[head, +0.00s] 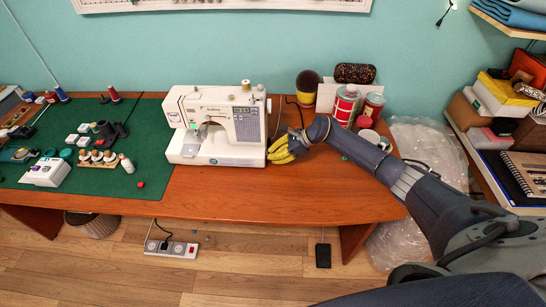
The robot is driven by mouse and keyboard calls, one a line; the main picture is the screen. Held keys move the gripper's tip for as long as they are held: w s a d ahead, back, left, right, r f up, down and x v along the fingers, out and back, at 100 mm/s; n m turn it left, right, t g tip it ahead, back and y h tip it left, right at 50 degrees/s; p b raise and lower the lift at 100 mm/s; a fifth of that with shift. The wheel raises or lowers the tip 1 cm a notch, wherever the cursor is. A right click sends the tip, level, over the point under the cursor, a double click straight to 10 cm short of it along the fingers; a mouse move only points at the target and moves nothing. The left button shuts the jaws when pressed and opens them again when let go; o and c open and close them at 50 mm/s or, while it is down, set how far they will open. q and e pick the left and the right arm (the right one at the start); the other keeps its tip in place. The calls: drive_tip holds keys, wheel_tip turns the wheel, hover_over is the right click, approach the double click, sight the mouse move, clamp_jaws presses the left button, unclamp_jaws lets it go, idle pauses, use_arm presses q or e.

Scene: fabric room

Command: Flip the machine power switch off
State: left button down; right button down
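The white sewing machine (215,125) stands upright on the wooden table, with a lit lamp by its needle. My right arm reaches in from the right, and my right gripper (276,152), with yellow finger parts, is at the lower right side of the machine. It is very close to that side; I cannot tell whether it touches. The fingers are small and bunched in the picture, so their opening is unclear. I cannot make out the power switch; the machine's right side is turned away and partly behind the gripper. My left gripper is not in view.
A green cutting mat (90,170) with spools and small tools covers the table's left. Cans (345,104) and a dark round object (307,86) stand behind my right arm. The wooden table (230,202) is clear in front of the machine. A power strip (172,249) lies on the floor.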

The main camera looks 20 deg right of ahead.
drive_tip(key=shift+s+d, duration=0.15)
drive_tip(key=shift+d, duration=0.3)
drive_tip(key=d, duration=0.1)
drive_tip(key=s, duration=0.1)
drive_tip(key=d, duration=0.1)
drive_tip(key=shift+s+d+r, duration=0.15)
drive_tip(key=shift+d+r, duration=0.1)
drive_tip(key=shift+d, duration=0.05)
drive_tip(key=a+r+v, duration=0.1)
drive_tip(key=v, duration=0.8)
drive_tip(key=shift+r, duration=0.65)
drive_tip(key=shift+d+f+g+h, duration=0.15)
drive_tip(key=shift+d+g+h, duration=0.15)
drive_tip(key=shift+h, duration=0.35)
drive_tip(key=shift+d+f+g+h, duration=0.2)
drive_tip(key=shift+d+h, duration=0.2)
drive_tip(key=shift+h, duration=0.25)
drive_tip(key=shift+f, duration=0.1)
